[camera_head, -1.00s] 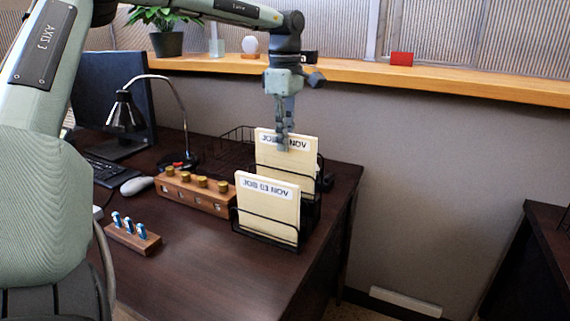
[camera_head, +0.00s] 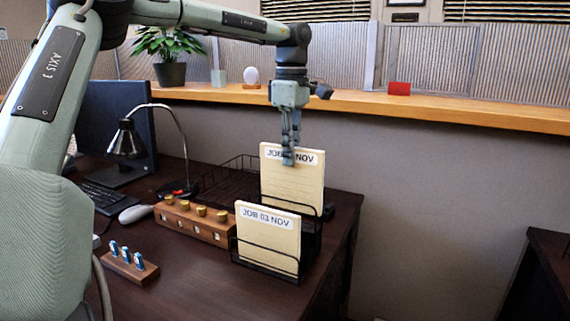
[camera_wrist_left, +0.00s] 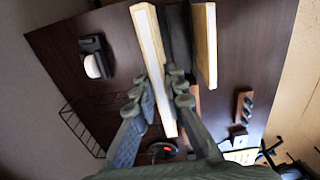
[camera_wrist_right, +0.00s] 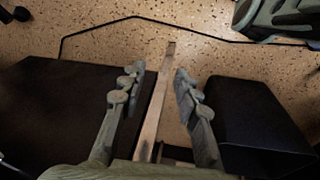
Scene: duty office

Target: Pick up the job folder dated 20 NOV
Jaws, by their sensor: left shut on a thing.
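My left gripper (camera_head: 288,160) is shut on the top edge of the rear cream job folder (camera_head: 291,182). Its label reads JOB and NOV, and my fingers hide the day number. The folder stands upright above the rear slot of the black wire rack (camera_head: 268,268); its lower edge is hidden. The front folder (camera_head: 268,235), labelled JOB 03 NOV, sits in the front slot. In the left wrist view the held folder (camera_wrist_left: 152,50) is between my fingers, beside the other folder (camera_wrist_left: 206,45). My right gripper (camera_wrist_right: 155,80) is open and empty over the floor, outside the head view.
A wooden block with brass knobs (camera_head: 195,220) stands left of the rack. A smaller block with blue pieces (camera_head: 130,265), a mouse (camera_head: 136,213) and a desk lamp (camera_head: 126,142) are further left. A wooden ledge (camera_head: 340,103) runs behind. The air above the rack is clear.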

